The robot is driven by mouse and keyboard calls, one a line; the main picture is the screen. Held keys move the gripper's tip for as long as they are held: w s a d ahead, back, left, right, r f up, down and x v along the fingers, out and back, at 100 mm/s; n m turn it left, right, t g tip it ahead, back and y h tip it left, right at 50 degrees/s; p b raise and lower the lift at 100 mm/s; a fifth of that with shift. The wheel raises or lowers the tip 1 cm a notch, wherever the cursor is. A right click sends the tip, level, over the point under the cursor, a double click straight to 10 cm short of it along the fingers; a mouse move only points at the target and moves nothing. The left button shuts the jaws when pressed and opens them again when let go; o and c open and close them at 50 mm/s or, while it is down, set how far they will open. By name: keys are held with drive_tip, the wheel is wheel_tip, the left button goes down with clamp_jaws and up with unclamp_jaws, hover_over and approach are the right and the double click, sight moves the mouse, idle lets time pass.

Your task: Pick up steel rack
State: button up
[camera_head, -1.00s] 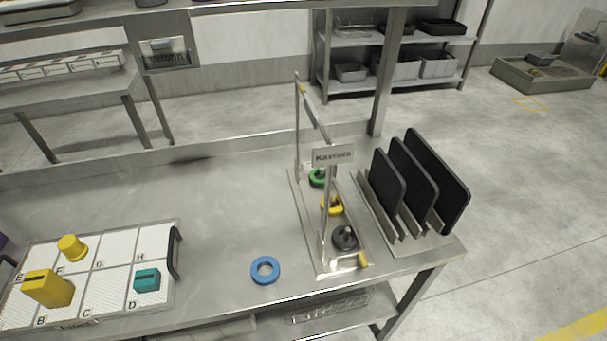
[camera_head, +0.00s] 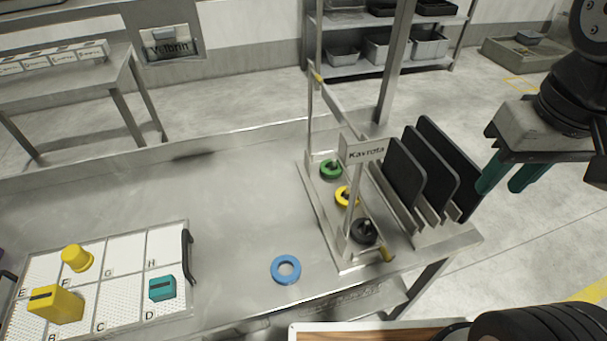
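A steel rack (camera_head: 450,236) stands at the right end of the steel table, holding three upright black panels (camera_head: 440,165) side by side. Its lower slots are partly hidden by the panels and the sign frame. My gripper (camera_head: 508,182) is at the upper right, with two teal fingers apart and nothing between them. In the picture it appears just right of the rearmost panel; I cannot tell its exact distance from the rack.
A steel frame (camera_head: 318,205) with a "Kavrota" sign stands left of the rack, with green, yellow and black rings on its base. A lettered tray (camera_head: 120,310) holds yellow and teal pieces. The table's middle is clear.

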drive_tip(key=w+a+r+n, duration=0.1)
drive_tip(key=w+a+r, duration=0.4)
drive_tip(key=w+a, duration=0.3)
drive_tip(key=r+n+g, duration=0.1)
drive_tip(key=n, duration=0.1)
hover_over(332, 96)
drive_tip(key=shift+s+r, duration=0.15)
drive_tip(key=shift+r, duration=0.05)
drive_tip(key=f, duration=0.6)
drive_tip(key=shift+w+f, duration=0.2)
drive_tip(key=shift+f, duration=0.5)
drive_tip(key=shift+f, duration=0.25)
clamp_jaws()
